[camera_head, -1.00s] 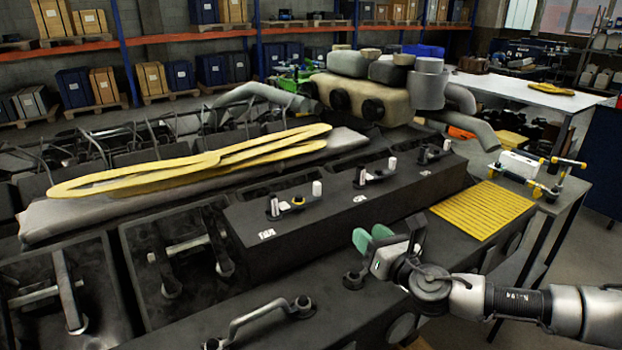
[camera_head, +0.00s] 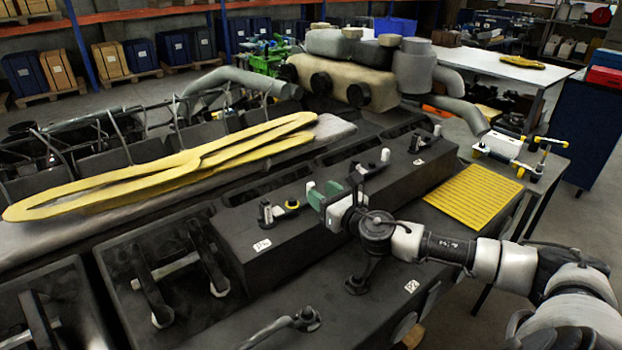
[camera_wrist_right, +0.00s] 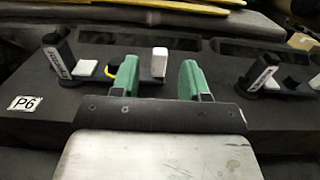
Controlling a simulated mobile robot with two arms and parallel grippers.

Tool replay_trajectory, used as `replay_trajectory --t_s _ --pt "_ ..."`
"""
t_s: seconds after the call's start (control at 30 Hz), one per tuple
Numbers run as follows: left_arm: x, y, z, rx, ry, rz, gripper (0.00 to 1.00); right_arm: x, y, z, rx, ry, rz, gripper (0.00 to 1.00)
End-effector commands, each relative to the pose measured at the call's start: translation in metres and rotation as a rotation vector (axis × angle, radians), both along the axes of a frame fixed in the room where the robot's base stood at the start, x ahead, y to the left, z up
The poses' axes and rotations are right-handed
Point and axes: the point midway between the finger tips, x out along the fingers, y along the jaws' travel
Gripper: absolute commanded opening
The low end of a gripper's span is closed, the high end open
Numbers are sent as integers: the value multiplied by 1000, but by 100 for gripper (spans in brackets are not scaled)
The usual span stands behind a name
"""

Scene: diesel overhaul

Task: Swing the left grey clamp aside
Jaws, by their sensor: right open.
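Three clamps stand in a row on the long dark block. The leftmost (camera_head: 265,213) has a dark upright post, a yellow ring and a white upright end (camera_wrist_right: 159,61). The middle clamp (camera_head: 385,156) and far clamp (camera_head: 437,131) look dark grey with white ends; the middle clamp is partly hidden by my right gripper. My right gripper (camera_head: 326,193) is open, its green fingers just over the block by the leftmost clamp's white end. In the right wrist view that white end shows between the fingertips (camera_wrist_right: 158,78); contact cannot be told. My left gripper is out of view.
A yellow ribbed mat (camera_head: 473,196) lies right of the block. Long yellow gaskets (camera_head: 180,172) lie on a grey cover behind it. A curved handle (camera_head: 283,327) stands in front. A label P6 (camera_wrist_right: 25,103) is on the block's face.

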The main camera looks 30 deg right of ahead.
Motion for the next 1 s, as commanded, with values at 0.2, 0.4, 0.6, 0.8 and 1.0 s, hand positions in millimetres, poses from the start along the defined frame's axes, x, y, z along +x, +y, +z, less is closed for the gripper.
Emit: replay_trajectory --t_s 0.2,0.4,0.6,0.8,1.0 --pt "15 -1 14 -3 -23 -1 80 34 2 2 2 -1 -2 45" --pt "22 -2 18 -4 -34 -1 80 46 3 1 1 0 -1 45" --pt "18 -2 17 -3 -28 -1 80 47 4 -1 0 1 0 45" --pt "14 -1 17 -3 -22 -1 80 47 3 0 0 1 -1 28" --pt "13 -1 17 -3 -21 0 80 47 3 0 0 1 -1 0"
